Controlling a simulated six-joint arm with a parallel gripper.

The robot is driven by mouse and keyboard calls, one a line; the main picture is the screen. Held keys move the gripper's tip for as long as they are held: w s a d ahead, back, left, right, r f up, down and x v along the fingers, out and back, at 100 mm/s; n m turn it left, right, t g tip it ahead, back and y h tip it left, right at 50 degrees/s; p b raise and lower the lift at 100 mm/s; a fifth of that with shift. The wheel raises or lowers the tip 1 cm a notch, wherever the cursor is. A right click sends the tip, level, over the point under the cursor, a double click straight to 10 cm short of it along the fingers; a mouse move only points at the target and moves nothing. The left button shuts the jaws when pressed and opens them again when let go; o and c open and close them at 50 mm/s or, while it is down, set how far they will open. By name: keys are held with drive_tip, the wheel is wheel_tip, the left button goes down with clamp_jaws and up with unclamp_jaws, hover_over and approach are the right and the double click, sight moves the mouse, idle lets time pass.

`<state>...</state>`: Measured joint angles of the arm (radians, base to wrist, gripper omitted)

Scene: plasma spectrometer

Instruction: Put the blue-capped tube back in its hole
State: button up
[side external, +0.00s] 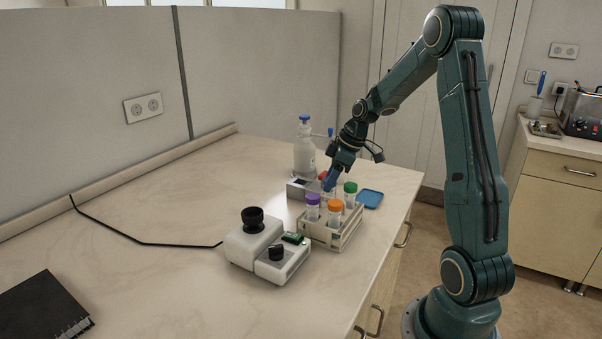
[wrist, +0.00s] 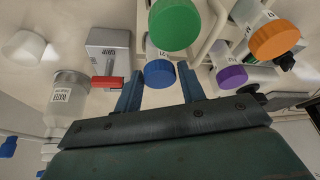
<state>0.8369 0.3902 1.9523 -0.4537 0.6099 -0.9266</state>
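The blue-capped tube (wrist: 160,74) shows in the wrist view between the two fingertips of my gripper (wrist: 161,84). The tube stands at the rack (side external: 340,240), beside the green-capped tube (wrist: 174,25) and in line with the purple-capped tube (wrist: 231,78). Its blue cap looks about as high as the purple one; how deep it sits in its hole is hidden. In the side view my gripper (side external: 330,181) is over the rack's far side and blue finger and cap blend together.
An orange-capped tube (side external: 335,206) also stands in the rack. A grey box with a red part (wrist: 108,82) and a bottle (side external: 304,155) stand close behind. A blue dish (side external: 370,198) lies right; a white instrument (side external: 265,248) stands in front. The table's left is mostly clear.

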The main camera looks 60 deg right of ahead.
drive_tip(key=v, duration=0.9)
drive_tip(key=shift+s+r, duration=0.2)
drive_tip(key=shift+r, duration=0.05)
drive_tip(key=s+a+r+m+h, duration=0.1)
drive_tip(key=a+r, duration=0.2)
drive_tip(key=a, duration=0.5)
drive_tip(key=s+a+r+m, duration=0.1)
drive_tip(key=a+r, duration=0.2)
drive_tip(key=a, duration=0.5)
drive_tip(key=s+a+f+m+t, duration=0.1)
drive_tip(key=s+a+m, duration=0.1)
drive_tip(key=s+a, duration=0.8)
drive_tip(key=shift+s+a+f+t+h, duration=0.25)
drive_tip(key=shift+s+a+t+h, duration=0.1)
drive_tip(key=shift+s, duration=1.15)
